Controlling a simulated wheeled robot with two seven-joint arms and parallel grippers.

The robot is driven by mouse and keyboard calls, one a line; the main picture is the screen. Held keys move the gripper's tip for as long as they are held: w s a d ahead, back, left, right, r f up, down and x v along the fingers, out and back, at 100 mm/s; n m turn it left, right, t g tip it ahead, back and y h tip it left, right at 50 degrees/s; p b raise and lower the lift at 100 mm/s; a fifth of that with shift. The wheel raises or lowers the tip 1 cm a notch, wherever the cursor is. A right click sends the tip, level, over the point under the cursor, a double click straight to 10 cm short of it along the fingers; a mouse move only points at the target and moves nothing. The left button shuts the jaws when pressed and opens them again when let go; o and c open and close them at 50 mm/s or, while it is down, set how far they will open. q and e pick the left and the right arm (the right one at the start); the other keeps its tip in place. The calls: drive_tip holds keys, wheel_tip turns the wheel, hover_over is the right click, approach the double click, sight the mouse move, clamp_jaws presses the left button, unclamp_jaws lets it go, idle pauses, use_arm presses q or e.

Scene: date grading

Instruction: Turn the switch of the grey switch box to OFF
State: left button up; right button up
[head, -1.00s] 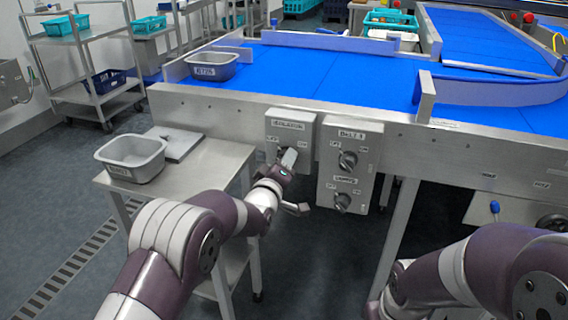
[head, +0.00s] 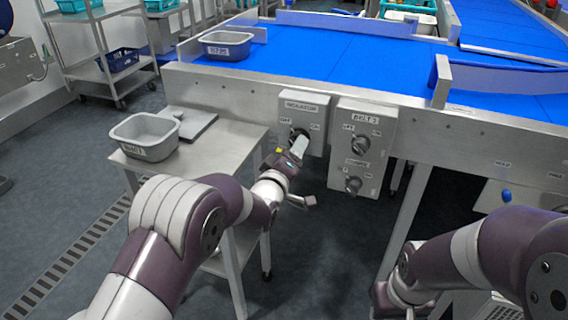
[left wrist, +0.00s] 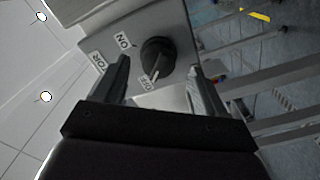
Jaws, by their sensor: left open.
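The grey switch box (head: 304,112), labelled ISOLATOR, hangs on the side of the conveyor frame. Its black knob (head: 299,133) sits between the OFF label on the left and the ON label on the right, its lower part hidden by my gripper. My left gripper (head: 299,148) is open in front of the box. In the left wrist view the knob (left wrist: 158,58) lies ahead of and between the open fingers (left wrist: 160,88), with no visible contact. A pale mark on the knob lies toward the OFF label.
A second grey box (head: 362,148) with two knobs hangs close on the right. A steel side table (head: 225,145) on the left carries a grey tub (head: 146,137) and a flat plate. Another grey tub (head: 228,45) stands on the blue belt (head: 330,60).

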use_arm(q)
drive_tip(key=p+v, duration=0.1)
drive_tip(key=v, duration=0.8)
drive_tip(key=shift+p, duration=0.35)
